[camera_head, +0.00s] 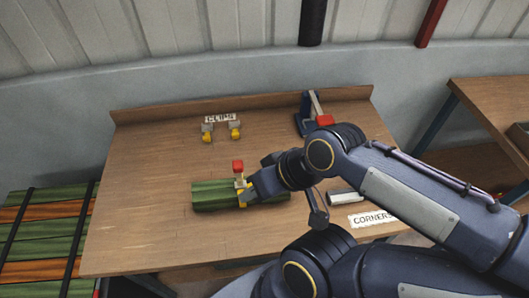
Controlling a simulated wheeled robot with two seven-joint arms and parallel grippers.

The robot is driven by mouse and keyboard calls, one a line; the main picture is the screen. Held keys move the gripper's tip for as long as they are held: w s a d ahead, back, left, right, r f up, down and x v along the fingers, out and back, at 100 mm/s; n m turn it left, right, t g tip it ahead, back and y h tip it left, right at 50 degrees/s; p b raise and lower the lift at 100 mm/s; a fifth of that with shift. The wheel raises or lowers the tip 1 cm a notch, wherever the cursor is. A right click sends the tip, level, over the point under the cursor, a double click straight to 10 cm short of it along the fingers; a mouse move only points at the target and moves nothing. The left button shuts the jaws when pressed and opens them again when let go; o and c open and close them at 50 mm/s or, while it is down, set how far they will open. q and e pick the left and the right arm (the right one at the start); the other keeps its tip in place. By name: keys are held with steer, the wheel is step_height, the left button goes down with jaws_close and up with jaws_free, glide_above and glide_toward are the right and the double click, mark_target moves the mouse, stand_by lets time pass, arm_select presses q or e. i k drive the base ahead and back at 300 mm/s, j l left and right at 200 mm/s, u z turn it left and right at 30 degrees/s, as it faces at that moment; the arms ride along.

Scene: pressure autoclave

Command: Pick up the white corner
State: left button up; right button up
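A white corner piece (345,197) lies on the table just above the CORNERS label (372,220). My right forearm passes over it and may hide part of it. My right gripper (249,190) is to the left of the white piece, at a clip (241,182) with a red top and yellow lower part. The clip stands on a green board bundle (213,196). The fingertips are small and partly covered, so I cannot tell whether they grip the clip. My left gripper is not in view.
The wooden table (140,225) is bare at the left and front. Two yellow-and-grey clips (235,130) sit by the CLIPS label (219,118). A blue tool with a red part (308,114) stands at the back right. Striped green and orange boards (45,235) lie at left.

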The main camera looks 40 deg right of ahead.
mark_target(349, 197)
steer(key=z, duration=0.4)
steer(key=k+l+z, duration=0.1)
steer(key=z, duration=0.3)
steer(key=l+z, duration=0.15)
steer(key=z, duration=0.3)
steer(key=l+z, duration=0.15)
steer(key=z, duration=0.25)
steer(key=l+z, duration=0.1)
steer(key=z, duration=0.3)
steer(key=u, duration=1.35)
steer(key=z, duration=1.35)
steer(key=l+u, duration=0.2)
steer(key=u, duration=0.3)
steer(key=l+u, duration=0.25)
steer(key=u, duration=0.2)
steer(key=l+u, duration=0.25)
steer(key=u, duration=0.25)
